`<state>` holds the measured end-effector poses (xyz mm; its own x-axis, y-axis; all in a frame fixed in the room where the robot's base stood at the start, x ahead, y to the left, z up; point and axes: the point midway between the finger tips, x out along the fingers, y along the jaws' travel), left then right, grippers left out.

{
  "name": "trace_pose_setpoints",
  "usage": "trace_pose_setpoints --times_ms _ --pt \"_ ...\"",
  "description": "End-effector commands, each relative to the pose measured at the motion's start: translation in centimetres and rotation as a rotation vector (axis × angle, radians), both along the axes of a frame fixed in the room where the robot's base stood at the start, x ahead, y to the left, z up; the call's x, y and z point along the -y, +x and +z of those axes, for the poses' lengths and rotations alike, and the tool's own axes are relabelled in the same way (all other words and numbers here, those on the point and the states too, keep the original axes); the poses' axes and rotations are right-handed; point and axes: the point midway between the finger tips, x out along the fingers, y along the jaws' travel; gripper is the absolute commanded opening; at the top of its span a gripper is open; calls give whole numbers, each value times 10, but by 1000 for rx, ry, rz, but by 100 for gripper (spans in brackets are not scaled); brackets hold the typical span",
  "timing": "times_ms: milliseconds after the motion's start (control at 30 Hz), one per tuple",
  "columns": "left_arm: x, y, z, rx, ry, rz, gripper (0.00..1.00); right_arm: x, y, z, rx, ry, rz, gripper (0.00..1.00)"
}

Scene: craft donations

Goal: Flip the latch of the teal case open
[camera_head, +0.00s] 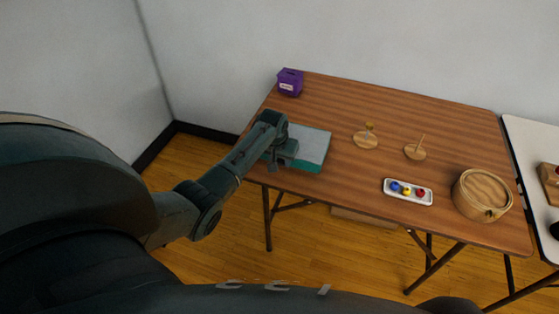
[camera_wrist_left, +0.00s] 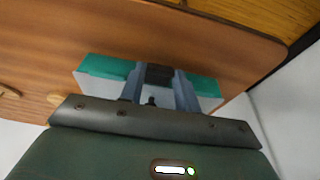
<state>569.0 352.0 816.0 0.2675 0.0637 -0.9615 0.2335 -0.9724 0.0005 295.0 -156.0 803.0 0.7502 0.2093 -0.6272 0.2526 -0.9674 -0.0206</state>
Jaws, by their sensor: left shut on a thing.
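The teal case (camera_head: 312,150) lies on the wooden table near its front left edge, with a pale top and teal side. It also shows in the left wrist view (camera_wrist_left: 105,67). My left gripper (camera_head: 278,163) is at the left part of the case's front side. In the left wrist view my left gripper (camera_wrist_left: 158,82) has its two grey-blue fingers against the case, on either side of a dark piece, which looks like the latch (camera_wrist_left: 159,74). The gripper is shut on it. The fingers hide part of the latch, and I cannot tell its angle. My right gripper is not in view.
A purple box (camera_head: 290,82) stands at the back left. Two wooden stands (camera_head: 366,141) (camera_head: 415,153), a white tray (camera_head: 408,198) with coloured balls and a round wooden container (camera_head: 482,194) are to the right. A white table (camera_head: 530,145) adjoins. Bare tabletop surrounds the case's right.

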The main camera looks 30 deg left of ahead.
Motion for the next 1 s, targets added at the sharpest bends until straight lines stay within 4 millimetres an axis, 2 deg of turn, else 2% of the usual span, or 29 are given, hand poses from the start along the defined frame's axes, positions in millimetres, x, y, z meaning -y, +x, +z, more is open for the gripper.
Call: trace_pose_setpoints --times_ms 300,800,833,1000 --pt "-1 3 3 -102 -25 0 9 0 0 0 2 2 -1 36" --pt "-1 2 2 -119 -28 0 9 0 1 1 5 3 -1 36" --pt "-1 2 2 -119 -28 0 34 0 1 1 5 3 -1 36" --pt "-1 3 3 -118 -27 0 48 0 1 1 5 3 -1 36"
